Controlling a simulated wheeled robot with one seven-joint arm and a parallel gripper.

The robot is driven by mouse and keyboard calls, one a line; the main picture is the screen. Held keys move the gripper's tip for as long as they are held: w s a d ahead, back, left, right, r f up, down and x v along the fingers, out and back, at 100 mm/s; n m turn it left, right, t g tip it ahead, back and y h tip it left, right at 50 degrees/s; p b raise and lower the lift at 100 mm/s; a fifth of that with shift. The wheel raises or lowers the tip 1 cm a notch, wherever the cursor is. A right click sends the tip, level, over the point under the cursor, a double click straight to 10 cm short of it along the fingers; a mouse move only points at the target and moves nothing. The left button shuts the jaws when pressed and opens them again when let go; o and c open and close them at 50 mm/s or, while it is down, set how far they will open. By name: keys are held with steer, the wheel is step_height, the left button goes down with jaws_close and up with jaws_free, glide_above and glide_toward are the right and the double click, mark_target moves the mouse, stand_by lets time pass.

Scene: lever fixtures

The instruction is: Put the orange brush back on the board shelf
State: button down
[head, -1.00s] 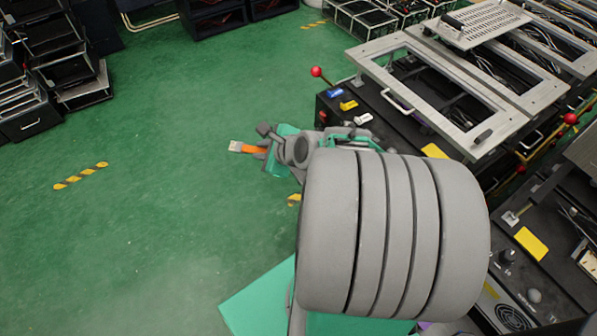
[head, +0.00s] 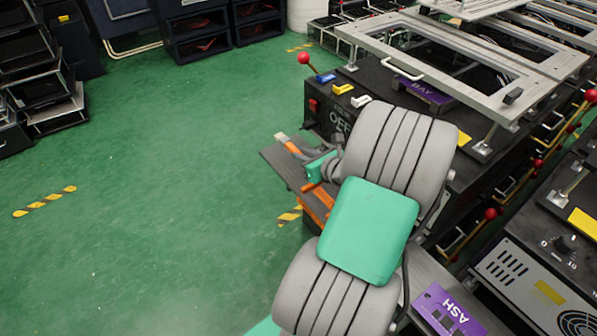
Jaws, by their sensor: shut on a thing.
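The orange brush (head: 291,147) with its pale bristles shows at the left end of my arm in the head view. My gripper (head: 304,156) is shut on it, with the bristle end pointing up and left. A grey-brown board shelf (head: 272,160) juts out from the left side of the black machine, below and beside the brush in the picture. Whether the brush touches the shelf cannot be told. Another orange part (head: 318,203) shows lower on the shelf, partly hidden by my arm. My arm covers much of the shelf's right side.
The black machine (head: 337,98) carries a red-knobbed lever (head: 304,58), coloured tabs and a metal frame (head: 450,60). A purple BAY label (head: 424,93) and a purple ASH label (head: 447,311) show. Green floor (head: 160,210) on the left is open.

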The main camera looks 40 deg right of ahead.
mark_target(299, 171)
steer(key=w+f, duration=0.1)
steer(key=f, duration=0.1)
steer(key=w+f+b, duration=0.1)
steer(key=f, duration=0.1)
steer(key=w+d+f+b, duration=0.1)
steer(key=f, duration=0.2)
steer(key=shift+w+d, duration=0.1)
steer(key=shift+w, duration=0.1)
steer(key=shift+f+b, duration=0.35)
steer(key=shift+r, duration=0.1)
steer(key=c, duration=1.3)
jaws_free()
steer(key=shift+c, duration=0.2)
steer(key=shift+r, duration=0.1)
